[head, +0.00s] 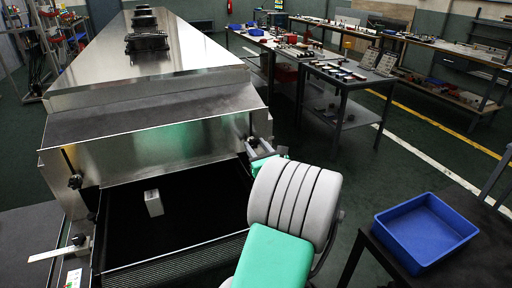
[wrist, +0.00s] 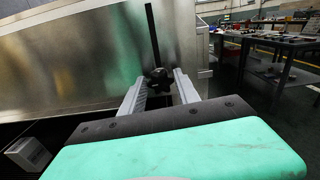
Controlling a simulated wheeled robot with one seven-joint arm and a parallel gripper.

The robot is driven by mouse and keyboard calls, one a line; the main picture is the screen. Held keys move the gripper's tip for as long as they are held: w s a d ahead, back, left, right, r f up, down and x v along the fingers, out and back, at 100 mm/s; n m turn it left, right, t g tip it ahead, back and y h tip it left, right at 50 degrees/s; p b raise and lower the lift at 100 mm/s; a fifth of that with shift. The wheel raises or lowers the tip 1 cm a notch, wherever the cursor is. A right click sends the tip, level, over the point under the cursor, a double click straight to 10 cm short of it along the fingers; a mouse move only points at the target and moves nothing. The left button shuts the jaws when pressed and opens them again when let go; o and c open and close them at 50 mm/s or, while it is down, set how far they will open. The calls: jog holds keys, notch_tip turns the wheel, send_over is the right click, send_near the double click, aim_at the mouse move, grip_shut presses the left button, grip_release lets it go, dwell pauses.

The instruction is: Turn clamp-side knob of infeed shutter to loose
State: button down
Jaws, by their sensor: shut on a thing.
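The infeed shutter (head: 170,150) is a steel plate across the dryer mouth, with a dark vertical slot near each side. A black lobed knob (wrist: 158,76) sits at the lower end of the right-hand slot (wrist: 152,35). My gripper (wrist: 160,84) has its two grey fingers on either side of this knob and is shut on it. In the head view my gripper (head: 262,151) reaches the shutter's right end, and the knob there is partly hidden. A second black knob (head: 75,181) is at the shutter's left slot, apart from my gripper.
A pale block (head: 153,203) stands on the dark infeed belt (head: 190,220) below the shutter. Another black knob (head: 78,240) with a pale bar is at the left front. A blue bin (head: 425,230) is on a table at right. Open floor lies behind it.

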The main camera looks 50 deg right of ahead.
jog(key=n, duration=0.3)
jog(key=shift+f+n+b, duration=0.1)
jog(key=shift+n+b, duration=0.2)
jog(key=shift+n, duration=0.1)
jog(key=n+b, duration=0.1)
jog(key=n, duration=0.2)
jog(key=shift+a+f+n, duration=0.1)
jog(key=shift+n, duration=0.2)
jog(key=n+b, duration=0.2)
jog(key=n, duration=0.1)
jog(key=shift+w+f+n, duration=0.1)
jog(key=shift+n, duration=0.2)
jog(key=n+b, duration=0.3)
jog(key=shift+f+n, duration=0.15)
jog(key=shift+n, duration=0.15)
jog(key=n+b, duration=0.3)
jog(key=b, duration=0.1)
jog(key=shift+f+n, duration=0.1)
jog(key=shift+n, duration=0.3)
jog(key=n+b, duration=0.3)
jog(key=b, duration=0.1)
jog(key=shift+f, duration=0.1)
jog(key=n+b, duration=0.3)
jog(key=shift+r+n+b, duration=0.2)
jog(key=shift+n+b, duration=0.7)
jog(key=shift+n, duration=0.1)
